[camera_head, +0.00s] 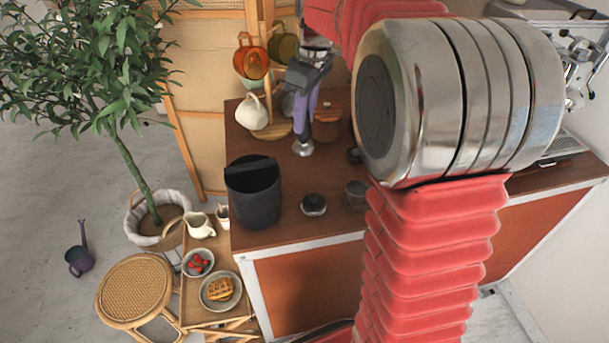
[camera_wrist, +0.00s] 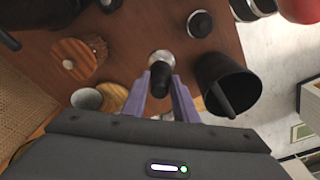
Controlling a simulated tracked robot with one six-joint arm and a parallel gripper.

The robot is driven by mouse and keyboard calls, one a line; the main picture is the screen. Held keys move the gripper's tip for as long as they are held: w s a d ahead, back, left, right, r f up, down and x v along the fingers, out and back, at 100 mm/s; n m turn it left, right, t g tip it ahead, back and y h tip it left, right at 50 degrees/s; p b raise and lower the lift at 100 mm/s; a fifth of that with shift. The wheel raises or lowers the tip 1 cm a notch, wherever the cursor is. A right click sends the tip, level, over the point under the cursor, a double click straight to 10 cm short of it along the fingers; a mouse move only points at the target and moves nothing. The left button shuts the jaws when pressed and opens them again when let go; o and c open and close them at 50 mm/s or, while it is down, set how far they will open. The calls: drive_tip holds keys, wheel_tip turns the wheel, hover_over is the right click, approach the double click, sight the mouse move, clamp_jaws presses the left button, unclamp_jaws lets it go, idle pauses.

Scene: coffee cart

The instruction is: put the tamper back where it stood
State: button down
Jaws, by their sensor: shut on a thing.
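My gripper (camera_head: 303,128) points down over the wooden counter (camera_head: 278,222), its purple fingers shut on the tamper. The tamper (camera_head: 303,148) is upright, with its silver base downward, at or just above the counter top; I cannot tell if it touches. In the wrist view the tamper (camera_wrist: 161,72) shows its dark handle between the fingertips and its round metal base beyond. The fingers hide part of the handle in the head view.
A black knock box (camera_head: 254,197) stands left and nearer the counter's front. A wooden lidded canister (camera_head: 328,124) is close right of the tamper. A mug tree with cups (camera_head: 252,112) stands behind left. A round black-topped piece (camera_head: 314,204) and a metal cup (camera_head: 356,194) are nearer the front.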

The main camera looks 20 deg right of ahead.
sight(305, 148)
drive_tip(key=shift+f, duration=3.1)
drive_tip(key=shift+f, duration=1.85)
drive_tip(key=shift+f, duration=0.1)
drive_tip(key=c, duration=1.4)
unclamp_jaws()
drive_tip(key=r, duration=0.4)
drive_tip(key=s+r, duration=0.1)
drive_tip(key=r, duration=0.3)
drive_tip(key=d+r, duration=0.1)
drive_tip(key=r, duration=0.3)
drive_tip(key=shift+s, duration=0.15)
drive_tip(key=shift+a, duration=0.1)
